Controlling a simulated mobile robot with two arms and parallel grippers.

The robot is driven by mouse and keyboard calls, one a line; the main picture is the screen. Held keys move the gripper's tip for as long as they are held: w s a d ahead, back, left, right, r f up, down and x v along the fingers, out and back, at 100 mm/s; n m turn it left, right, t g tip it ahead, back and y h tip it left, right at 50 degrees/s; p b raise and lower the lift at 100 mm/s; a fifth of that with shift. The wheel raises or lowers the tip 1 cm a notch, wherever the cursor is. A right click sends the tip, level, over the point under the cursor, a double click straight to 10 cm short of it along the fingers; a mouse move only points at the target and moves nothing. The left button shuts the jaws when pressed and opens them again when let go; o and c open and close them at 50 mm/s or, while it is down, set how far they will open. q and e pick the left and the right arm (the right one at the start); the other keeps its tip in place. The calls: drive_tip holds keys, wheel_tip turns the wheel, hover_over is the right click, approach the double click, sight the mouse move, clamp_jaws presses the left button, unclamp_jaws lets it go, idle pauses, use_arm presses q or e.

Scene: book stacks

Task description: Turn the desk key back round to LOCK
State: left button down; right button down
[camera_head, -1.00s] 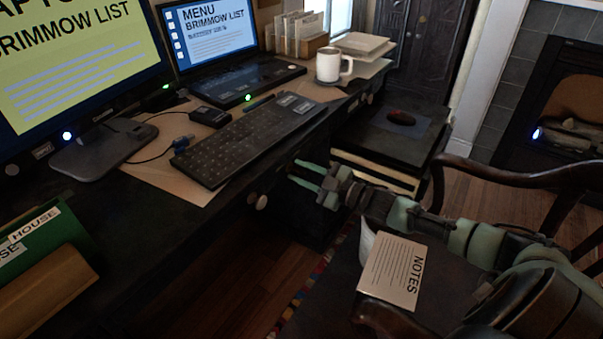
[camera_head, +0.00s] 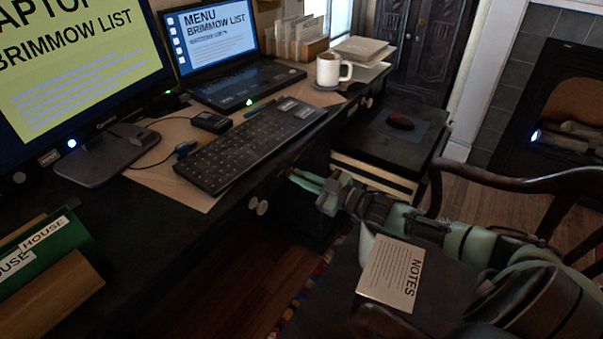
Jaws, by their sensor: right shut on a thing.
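My right gripper (camera_head: 302,181) reaches from the lower right to the dark front of the desk (camera_head: 232,232), below the keyboard's right part. Its pale green fingers are shut on the desk key at the desk front. The key is too small and too covered by the fingers to make out. I cannot read a LOCK mark or tell the key's angle. My left gripper is not in view.
A chair (camera_head: 436,182) with NOTES paper (camera_head: 394,273) on its seat stands below my right arm. The keyboard (camera_head: 247,146), monitor (camera_head: 75,65), laptop (camera_head: 217,45) and white mug (camera_head: 330,70) stand on the desktop.

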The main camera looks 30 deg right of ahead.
drive_tip(key=m+p, duration=0.2)
drive_tip(key=m, duration=0.1)
drive_tip(key=shift+a+r+m, duration=0.1)
drive_tip(key=shift+m, duration=0.3)
drive_tip(key=m+p, duration=0.1)
drive_tip(key=m, duration=0.3)
drive_tip(key=shift+s+a+m, duration=0.1)
drive_tip(key=shift+m, duration=0.2)
drive_tip(key=shift+m+p, duration=0.4)
drive_tip(key=shift+m, duration=0.7)
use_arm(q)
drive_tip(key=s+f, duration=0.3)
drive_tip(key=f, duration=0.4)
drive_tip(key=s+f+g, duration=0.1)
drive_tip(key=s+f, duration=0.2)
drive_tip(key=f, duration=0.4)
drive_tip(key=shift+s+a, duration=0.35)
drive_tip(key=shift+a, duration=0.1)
use_arm(e)
drive_tip(key=shift+m, duration=1.1)
drive_tip(key=c, duration=1.6)
unclamp_jaws()
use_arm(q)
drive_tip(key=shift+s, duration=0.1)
use_arm(e)
drive_tip(key=shift+o, duration=0.2)
